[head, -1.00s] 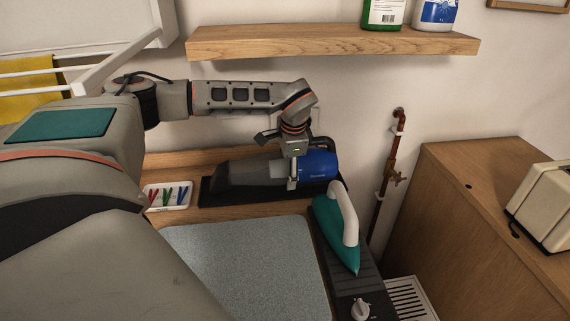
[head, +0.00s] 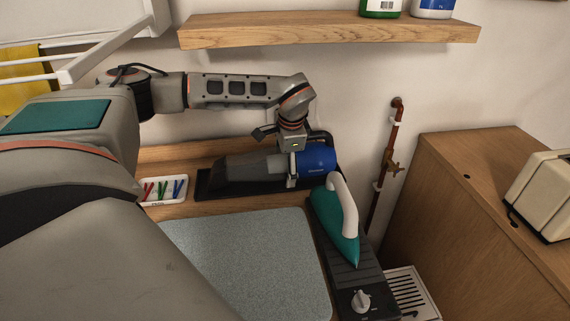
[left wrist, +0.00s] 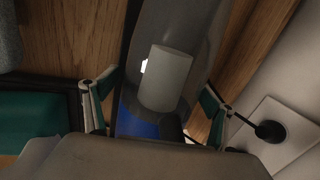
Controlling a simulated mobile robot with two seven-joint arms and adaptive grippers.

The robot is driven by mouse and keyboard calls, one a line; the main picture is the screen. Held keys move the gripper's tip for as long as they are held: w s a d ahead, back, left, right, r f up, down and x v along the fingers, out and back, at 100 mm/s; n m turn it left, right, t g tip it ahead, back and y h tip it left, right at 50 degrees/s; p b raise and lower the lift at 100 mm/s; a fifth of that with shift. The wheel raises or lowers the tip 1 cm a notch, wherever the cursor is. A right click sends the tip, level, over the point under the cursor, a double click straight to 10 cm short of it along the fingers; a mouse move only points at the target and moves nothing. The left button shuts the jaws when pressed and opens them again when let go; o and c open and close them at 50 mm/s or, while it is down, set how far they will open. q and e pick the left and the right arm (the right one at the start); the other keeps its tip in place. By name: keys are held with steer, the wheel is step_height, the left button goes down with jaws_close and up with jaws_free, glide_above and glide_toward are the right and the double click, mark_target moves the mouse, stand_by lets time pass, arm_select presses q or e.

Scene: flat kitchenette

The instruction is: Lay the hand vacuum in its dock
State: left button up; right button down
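The hand vacuum (head: 318,163), blue at its right end with a grey nozzle, lies along the black dock (head: 209,190) at the back of the wooden worktop. My left gripper (head: 292,172) reaches down over the vacuum's middle, one finger in front of its body. The far finger is hidden in the head view, and so is how fully the vacuum rests in the dock. My right gripper is not in view.
A teal iron (head: 334,226) with a white handle stands on a dark base just in front of the dock's right end. A small tray (head: 148,197) with coloured clips lies left. A grey mat (head: 245,260) fills the front. A wooden shelf (head: 330,32) hangs above.

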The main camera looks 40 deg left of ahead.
arm_select(q)
steer(key=v, duration=1.2)
steer(key=shift+w+r+b, duration=0.1)
steer(key=shift+b, duration=0.25)
